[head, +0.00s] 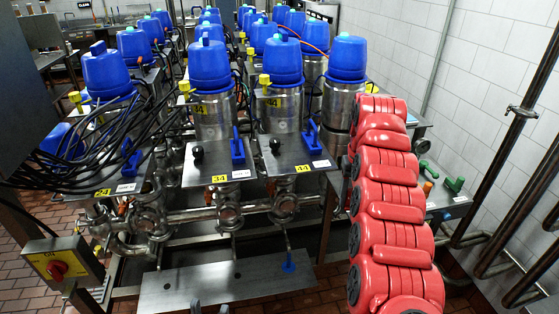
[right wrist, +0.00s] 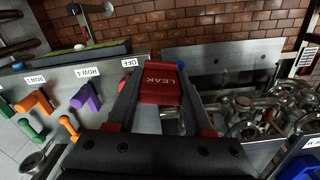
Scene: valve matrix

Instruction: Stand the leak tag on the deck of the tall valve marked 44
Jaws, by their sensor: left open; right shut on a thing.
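The leak tag (right wrist: 160,84) is a red block marked LEAK. In the right wrist view it is between the fingers of my right gripper (right wrist: 160,95), which is shut on it. That gripper and the tag are hidden in the head view. The valve marked 44 (head: 281,105) has a steel body and blue cap. Its flat steel deck (head: 295,155) carries a black knob, a blue handle, a white label and a yellow 44 plate (head: 302,168). My left gripper (head: 210,308) shows only its grey fingertips at the bottom edge, apart and empty.
The 34 valve's deck (head: 215,165) is just left of deck 44. Pipes and a low steel plate (head: 220,286) lie below. A bench (right wrist: 90,65) with orange, purple and green handles stands right of my red right arm. Black cables crowd the left valves.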

